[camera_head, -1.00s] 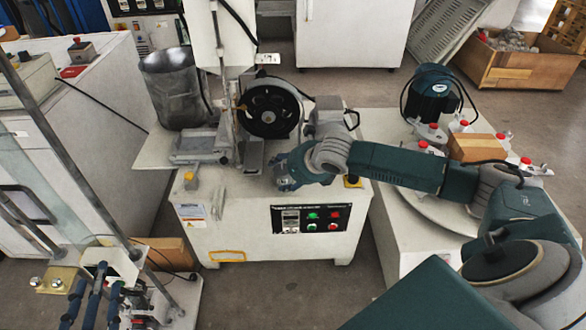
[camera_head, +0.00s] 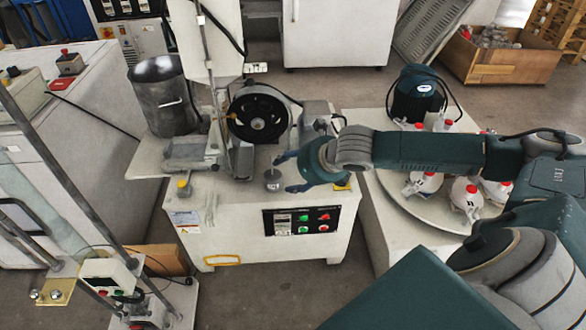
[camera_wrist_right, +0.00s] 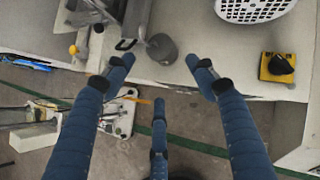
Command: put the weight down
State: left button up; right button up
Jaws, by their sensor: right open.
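The weight (camera_head: 272,181) is a small grey metal cylinder with a thin stem. It stands upright on the pale top of the machine table (camera_head: 215,195), left of my right gripper (camera_head: 285,173). In the right wrist view the weight (camera_wrist_right: 162,49) shows just beyond the gap between the spread blue fingers. My right gripper (camera_wrist_right: 162,66) is open and empty, its fingers apart from the weight. My left gripper is not in view.
A black wheel (camera_head: 259,113) and a metal canister (camera_head: 161,95) stand behind the weight. A control panel (camera_head: 301,221) is on the machine's front. White bottles with red caps (camera_head: 424,182) sit on a round platform at the right. A yellow-based button (camera_wrist_right: 277,67) is nearby.

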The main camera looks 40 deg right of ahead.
jog(key=s+a+f+m+y, duration=0.1)
jog(key=s+a+f+m, duration=0.2)
jog(key=a+m, duration=0.3)
jog(key=s+a+f+m+g+y, duration=0.1)
jog(key=s+a+f+m, duration=0.1)
jog(key=s+a+m, duration=0.35)
jog(key=s+a+f+m, duration=0.2)
jog(key=a+f+m, duration=0.1)
jog(key=a, duration=0.5)
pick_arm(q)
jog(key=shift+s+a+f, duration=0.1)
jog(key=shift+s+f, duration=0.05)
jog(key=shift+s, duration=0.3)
pick_arm(e)
jog(key=s+d+f+m+g+h, duration=0.1)
jog(key=s+f+m, duration=0.1)
jog(key=s+m, duration=0.4)
jog(key=s+d+f+m+g+h, duration=0.1)
jog(key=s+d+f+m, duration=0.1)
jog(key=s+m, duration=0.5)
jog(key=m, duration=0.6)
jog(key=shift+d+f+g, duration=0.15)
jog(key=shift+d+g, duration=0.1)
jog(key=shift+g, duration=0.05)
jog(key=shift+m, duration=0.25)
